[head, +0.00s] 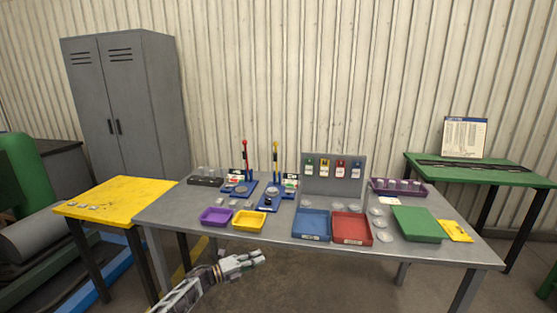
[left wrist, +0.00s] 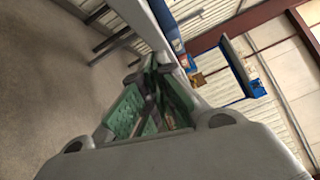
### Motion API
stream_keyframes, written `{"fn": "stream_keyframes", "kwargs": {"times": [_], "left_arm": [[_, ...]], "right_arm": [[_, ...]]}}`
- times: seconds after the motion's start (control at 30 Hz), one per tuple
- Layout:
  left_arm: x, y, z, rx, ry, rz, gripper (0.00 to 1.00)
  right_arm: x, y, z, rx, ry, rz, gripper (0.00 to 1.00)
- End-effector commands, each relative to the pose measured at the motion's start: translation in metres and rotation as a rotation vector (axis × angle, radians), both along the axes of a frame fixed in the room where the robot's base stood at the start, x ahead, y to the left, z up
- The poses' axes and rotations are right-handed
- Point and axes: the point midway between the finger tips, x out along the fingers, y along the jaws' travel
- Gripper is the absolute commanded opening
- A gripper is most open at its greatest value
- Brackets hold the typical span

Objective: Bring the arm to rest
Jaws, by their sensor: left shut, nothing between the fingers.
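My left gripper (head: 243,263) shows in the head view low in front of the grey table (head: 180,212), below its front edge. It is shut with nothing in it. In the left wrist view its green-padded fingers (left wrist: 150,100) meet, and the floor and the table's edge show beyond them. My right gripper is in neither view.
The grey table holds a purple tray (head: 216,216), a yellow tray (head: 250,220), a blue tray (head: 311,225), a red tray (head: 351,228) and two lever devices. A yellow table (head: 115,195) adjoins at left. A grey locker (head: 125,100) stands behind. Floor is free in front.

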Motion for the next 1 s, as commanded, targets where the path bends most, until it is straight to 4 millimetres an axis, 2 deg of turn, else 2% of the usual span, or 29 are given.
{"fn": "stream_keyframes", "kwargs": {"times": [0.03,0.27,0.47,0.6,0.77,1.0], "left_arm": [[-0.004,0.004,-0.018,-0.021,0.050,0.037,0.00],[-0.022,0.031,-0.094,-0.118,0.280,0.225,0.00],[-0.049,0.059,-0.163,-0.196,0.484,0.393,0.00],[-0.077,0.080,-0.214,-0.248,0.626,0.514,0.00],[-0.114,0.103,-0.268,-0.301,0.780,0.648,0.00],[-0.182,0.135,-0.342,-0.371,0.996,0.844,0.00]], "right_arm": [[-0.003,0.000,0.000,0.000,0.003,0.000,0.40],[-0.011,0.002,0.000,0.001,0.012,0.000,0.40],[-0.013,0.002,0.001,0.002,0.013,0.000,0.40],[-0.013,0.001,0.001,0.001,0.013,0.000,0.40],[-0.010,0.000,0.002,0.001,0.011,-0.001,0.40],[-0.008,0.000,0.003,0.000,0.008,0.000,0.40]]}}
